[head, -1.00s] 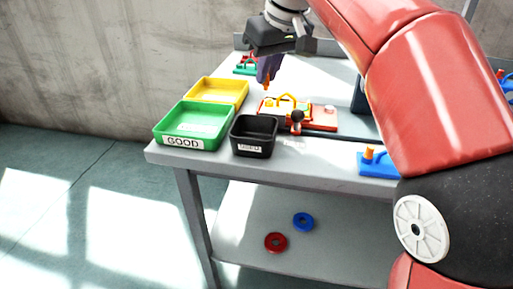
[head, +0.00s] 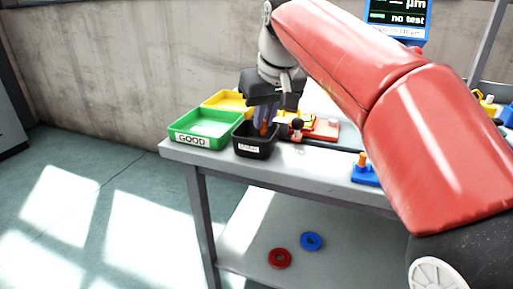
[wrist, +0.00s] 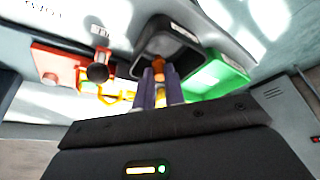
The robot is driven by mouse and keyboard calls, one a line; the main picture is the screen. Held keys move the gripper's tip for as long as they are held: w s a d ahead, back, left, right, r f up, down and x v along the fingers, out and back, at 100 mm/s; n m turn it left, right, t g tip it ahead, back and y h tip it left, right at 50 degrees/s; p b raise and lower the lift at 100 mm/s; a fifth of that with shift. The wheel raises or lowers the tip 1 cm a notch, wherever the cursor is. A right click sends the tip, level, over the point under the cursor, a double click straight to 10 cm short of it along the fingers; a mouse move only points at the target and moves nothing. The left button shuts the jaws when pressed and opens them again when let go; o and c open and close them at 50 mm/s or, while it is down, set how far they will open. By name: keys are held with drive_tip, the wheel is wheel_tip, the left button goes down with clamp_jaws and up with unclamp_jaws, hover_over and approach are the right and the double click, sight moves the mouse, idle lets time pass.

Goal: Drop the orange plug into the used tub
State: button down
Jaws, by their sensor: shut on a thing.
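My gripper (head: 265,128) is shut on the orange plug (head: 264,129), and its fingers point down. The plug also shows between the fingertips in the wrist view (wrist: 158,66). The used tub is a small black open box (head: 254,151) with a white label, too small to read surely, at the table's front edge. The plug is over the tub's opening, near its right side in the head view. In the wrist view the tub (wrist: 140,66) lies just beyond the fingertips. I cannot tell how high the plug is above the tub's floor.
A green tray marked GOOD (head: 192,140) stands left of the tub, with a yellow tray (head: 223,100) behind. A red fixture with a dark knob (head: 297,125) is close on the right. A blue block with an orange peg (head: 364,173) sits farther right.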

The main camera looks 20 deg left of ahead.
drive_tip(key=shift+f, duration=0.1)
drive_tip(key=c, duration=1.4)
unclamp_jaws()
drive_tip(key=p+v, duration=0.2)
drive_tip(key=v, duration=0.5)
drive_tip(key=shift+s+d+r, duration=0.1)
drive_tip(key=shift+s+r, duration=0.05)
drive_tip(key=shift+r, duration=0.2)
drive_tip(key=s+d+f+m, duration=0.2)
drive_tip(key=d+f+m, duration=0.15)
drive_tip(key=d, duration=0.75)
drive_tip(key=s+d+f+m+h, duration=0.1)
drive_tip(key=s+d+f, duration=0.4)
drive_tip(key=f, duration=0.2)
drive_tip(key=s+d+f+m+t+h, duration=0.1)
drive_tip(key=s+d+f+m, duration=0.1)
drive_tip(key=s+d+f, duration=0.3)
drive_tip(key=s+d+f+m+t, duration=0.1)
drive_tip(key=s+d+f, duration=0.4)
drive_tip(key=f, duration=0.4)
drive_tip(key=shift+s+d+m+h, duration=0.35)
drive_tip(key=shift+s+d+h, duration=0.05)
drive_tip(key=shift+d, duration=0.2)
